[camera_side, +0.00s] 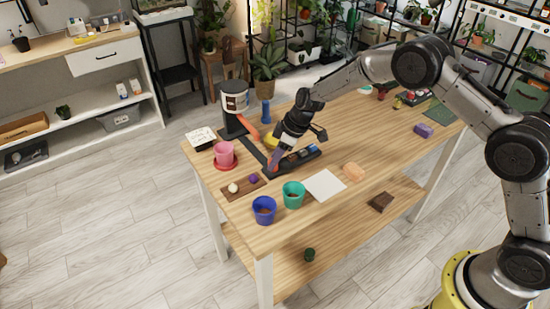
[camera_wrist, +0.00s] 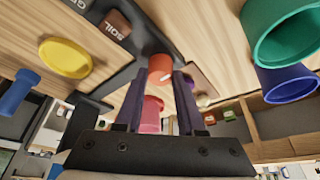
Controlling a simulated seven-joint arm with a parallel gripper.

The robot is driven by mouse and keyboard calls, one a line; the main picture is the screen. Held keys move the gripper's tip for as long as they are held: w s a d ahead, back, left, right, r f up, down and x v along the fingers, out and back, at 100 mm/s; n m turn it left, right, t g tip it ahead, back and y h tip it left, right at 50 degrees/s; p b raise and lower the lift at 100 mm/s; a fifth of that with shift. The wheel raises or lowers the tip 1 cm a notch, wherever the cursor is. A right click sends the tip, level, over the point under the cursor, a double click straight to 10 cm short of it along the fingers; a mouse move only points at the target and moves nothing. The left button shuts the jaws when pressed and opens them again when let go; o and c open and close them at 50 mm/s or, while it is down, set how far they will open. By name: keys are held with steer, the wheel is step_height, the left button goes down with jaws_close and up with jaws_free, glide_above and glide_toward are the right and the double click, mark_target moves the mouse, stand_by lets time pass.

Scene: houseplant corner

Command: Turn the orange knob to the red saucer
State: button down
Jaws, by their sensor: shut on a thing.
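The orange knob (camera_wrist: 160,68) sits on a black rail among the labelled parts of the black base. My gripper (camera_wrist: 160,80) is shut on it, one finger on each side. In the side view my gripper (camera_side: 273,166) reaches down to the front of the black base, and its fingers largely hide the knob. The red saucer (camera_side: 222,167) lies left of my gripper on the table, with a pink pot (camera_side: 224,152) standing on it. The pink pot also shows between my fingers in the wrist view (camera_wrist: 150,122), beyond the knob.
A white dispenser (camera_side: 234,98) with an orange chute (camera_side: 252,133) stands behind. A yellow saucer (camera_wrist: 66,57) lies beside the base. A blue pot (camera_side: 264,209) and a green pot (camera_side: 293,194) stand near the front edge. A white sheet (camera_side: 325,185) lies to their right.

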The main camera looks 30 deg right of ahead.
steer(key=m+h, duration=0.1)
steer(key=m, duration=0.1)
steer(key=m+t, duration=0.1)
steer(key=m, duration=0.2)
steer(key=shift+s+a+h, duration=0.1)
steer(key=shift+a+h, duration=0.05)
steer(key=shift+h, duration=0.25)
steer(key=shift+m+h, duration=0.8)
steer(key=shift+m, duration=1.7)
steer(key=c, duration=0.5)
jaws_free()
steer(key=shift+a, duration=0.1)
steer(key=v, duration=1.4)
steer(key=shift+s+a+f, duration=0.1)
steer(key=shift+s+f, duration=0.05)
